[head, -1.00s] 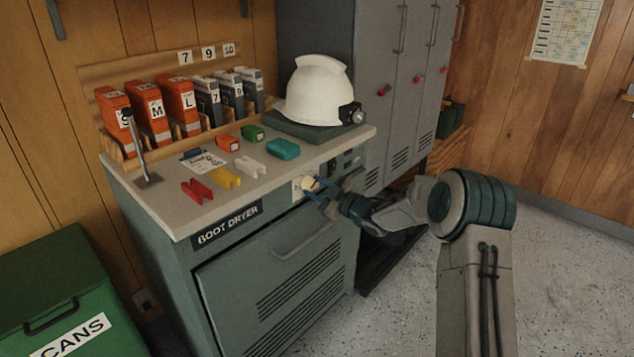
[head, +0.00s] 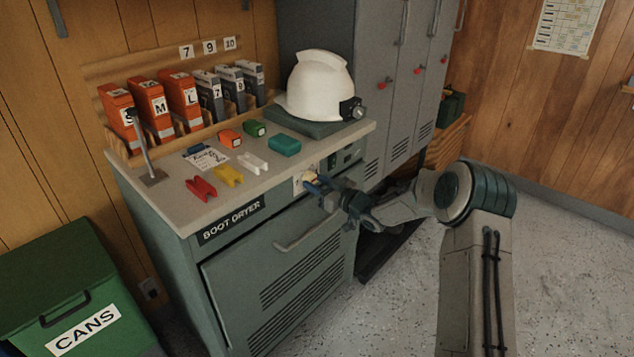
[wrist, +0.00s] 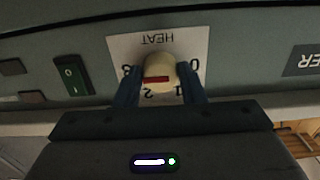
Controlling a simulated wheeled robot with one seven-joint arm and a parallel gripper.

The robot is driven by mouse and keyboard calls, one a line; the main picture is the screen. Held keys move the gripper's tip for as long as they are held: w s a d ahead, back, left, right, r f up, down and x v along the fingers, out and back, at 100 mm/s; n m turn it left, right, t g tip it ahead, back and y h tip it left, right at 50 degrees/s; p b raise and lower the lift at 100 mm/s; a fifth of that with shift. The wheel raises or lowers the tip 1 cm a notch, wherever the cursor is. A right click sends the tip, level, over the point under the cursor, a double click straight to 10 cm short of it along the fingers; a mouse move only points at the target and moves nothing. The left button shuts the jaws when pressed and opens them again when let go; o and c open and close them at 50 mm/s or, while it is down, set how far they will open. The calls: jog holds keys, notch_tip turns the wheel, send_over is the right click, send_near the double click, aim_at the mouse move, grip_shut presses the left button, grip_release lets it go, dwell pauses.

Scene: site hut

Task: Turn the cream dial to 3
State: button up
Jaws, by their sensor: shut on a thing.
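The cream dial (wrist: 160,72) sits on a white plate (wrist: 118,45) marked HEAT on the boot dryer's front. In the wrist view the plate is upside down, with 0 at right, 1 and 2 below, and 3 at left, partly hidden. My gripper (wrist: 161,82) is shut on the dial, one blue finger on each side. In the head view my gripper (head: 315,184) reaches the dial from the right and covers part of it.
The boot dryer (head: 277,270) has a green switch (wrist: 72,76) beside the plate. Its top holds a white helmet (head: 318,88), a teal box (head: 284,145) and coloured clips. Grey lockers (head: 385,90) stand behind. The floor at right is clear.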

jog(key=shift+f, duration=0.1)
jog(key=o, duration=1)
jog(key=v, duration=1.3)
jog(key=shift+s+d+p, duration=0.25)
jog(key=shift+d+p, duration=0.05)
